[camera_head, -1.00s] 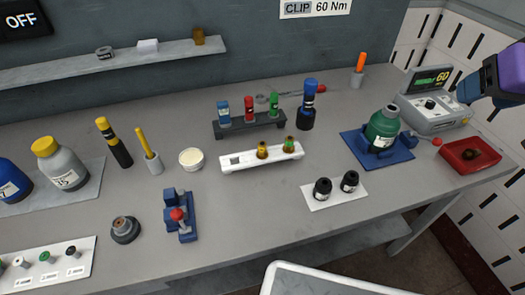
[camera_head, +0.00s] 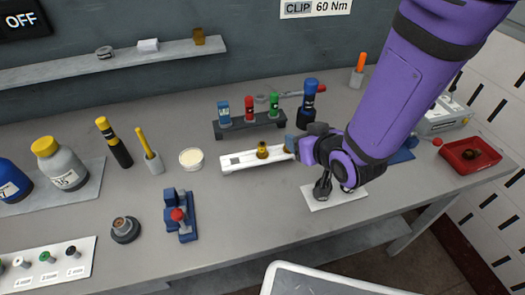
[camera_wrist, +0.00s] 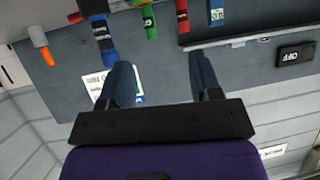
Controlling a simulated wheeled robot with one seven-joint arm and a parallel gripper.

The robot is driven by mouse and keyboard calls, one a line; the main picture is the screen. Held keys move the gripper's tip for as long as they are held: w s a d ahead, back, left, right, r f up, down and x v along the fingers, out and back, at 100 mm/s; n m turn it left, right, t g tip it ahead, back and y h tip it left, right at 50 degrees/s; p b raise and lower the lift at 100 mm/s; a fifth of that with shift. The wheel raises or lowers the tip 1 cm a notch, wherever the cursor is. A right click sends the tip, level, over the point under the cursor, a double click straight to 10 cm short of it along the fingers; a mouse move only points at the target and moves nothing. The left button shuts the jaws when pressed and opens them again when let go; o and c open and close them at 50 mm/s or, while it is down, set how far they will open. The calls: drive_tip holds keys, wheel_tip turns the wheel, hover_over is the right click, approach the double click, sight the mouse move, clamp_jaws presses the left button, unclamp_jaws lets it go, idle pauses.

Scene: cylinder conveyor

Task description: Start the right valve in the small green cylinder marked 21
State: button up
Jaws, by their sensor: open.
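My gripper (camera_head: 291,144) is at the right end of the white rack (camera_head: 240,160), with its fingers level with the rack's top. An amber valve (camera_head: 262,150) stands upright in the middle of the rack. The right-hand valve of the rack is hidden by my gripper. The green cylinder is hidden behind my arm; only part of its blue cradle (camera_head: 403,155) shows. In the wrist view my gripper (camera_wrist: 160,68) has its two blue fingers wide apart, with no object clearly between them.
A white plate (camera_head: 318,204) with black parts lies below my gripper. A red tray (camera_head: 465,160) is at far right. A blue fixture (camera_head: 181,222) stands front left.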

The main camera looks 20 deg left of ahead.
drive_tip(key=n+y, duration=0.2)
approach(264, 146)
drive_tip(key=x, duration=0.5)
drive_tip(key=shift+a+f, duration=0.3)
drive_tip(key=shift+f, duration=0.15)
drive_tip(key=shift+w+x, duration=0.2)
drive_tip(key=shift+x, duration=2.5)
drive_tip(key=shift+d+r, duration=0.1)
drive_tip(key=shift+r, duration=0.1)
clamp_jaws()
drive_tip(key=shift+r, duration=0.1)
